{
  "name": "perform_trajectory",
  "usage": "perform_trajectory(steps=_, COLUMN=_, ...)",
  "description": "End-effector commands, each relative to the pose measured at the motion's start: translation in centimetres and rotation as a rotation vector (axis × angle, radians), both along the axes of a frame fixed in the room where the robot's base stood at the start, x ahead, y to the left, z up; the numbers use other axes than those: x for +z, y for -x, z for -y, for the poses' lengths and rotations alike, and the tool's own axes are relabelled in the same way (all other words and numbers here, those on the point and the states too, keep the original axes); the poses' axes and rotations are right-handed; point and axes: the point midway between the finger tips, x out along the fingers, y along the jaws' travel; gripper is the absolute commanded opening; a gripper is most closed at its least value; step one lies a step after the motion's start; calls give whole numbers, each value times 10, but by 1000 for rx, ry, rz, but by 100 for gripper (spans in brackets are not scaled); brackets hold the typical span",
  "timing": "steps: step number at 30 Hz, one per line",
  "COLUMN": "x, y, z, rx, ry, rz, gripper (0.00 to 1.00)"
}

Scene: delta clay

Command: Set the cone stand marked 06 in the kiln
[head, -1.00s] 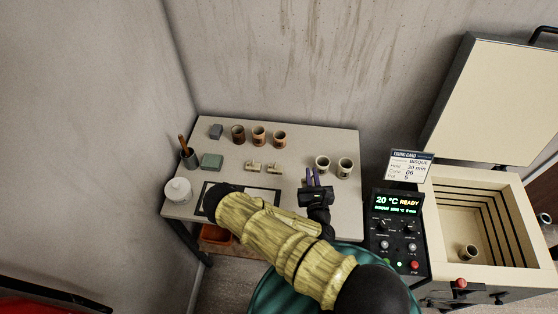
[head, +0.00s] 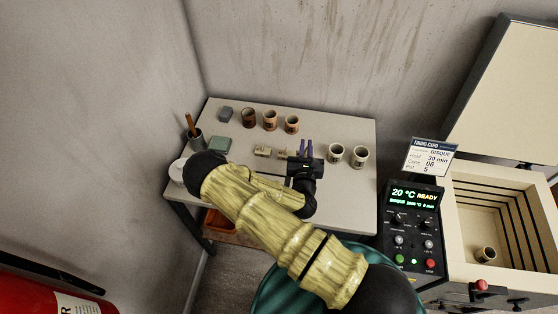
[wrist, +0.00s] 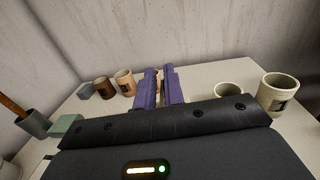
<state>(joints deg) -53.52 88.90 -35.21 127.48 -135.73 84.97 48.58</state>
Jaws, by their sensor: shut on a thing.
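Two small beige cone stands sit mid-table in the head view: the left one (head: 262,151) stands clear, and the right one (head: 283,154) is partly hidden by my gripper (head: 305,146). Their marks are too small to read. My gripper, with purple fingers, is low over the table and shut on a cone stand, mostly hidden by the gripper body. In the wrist view a sliver of beige shows between the fingers (wrist: 160,76). The kiln (head: 447,215) stands open at the right, its lid raised, with a small cup (head: 484,254) on its floor.
Brown cups (head: 270,120) stand in a row behind, and two pale cups (head: 359,156) to the right of my gripper. A firing card (head: 427,157) reads bisque, cone 06, above the control panel (head: 411,222). A tool pot (head: 195,139) and green block (head: 220,145) are at left.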

Motion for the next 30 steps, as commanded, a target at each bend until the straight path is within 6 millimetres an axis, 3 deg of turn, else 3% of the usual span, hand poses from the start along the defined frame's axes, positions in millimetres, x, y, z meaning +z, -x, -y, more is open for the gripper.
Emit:
perform_trajectory(steps=1, x=-10, y=-7, z=-14, rx=-9, ry=-10, rz=7, gripper=0)
perform_trajectory(steps=13, x=-7, y=-35, z=-89, rx=-85, ry=-6, rz=1, gripper=0)
perform_trajectory(steps=23, x=0, y=-36, z=-98, rx=-94, ry=2, rz=-2, gripper=0)
perform_trajectory(steps=30, x=-7, y=-36, z=-98, rx=-93, ry=3, rz=-2, gripper=0)
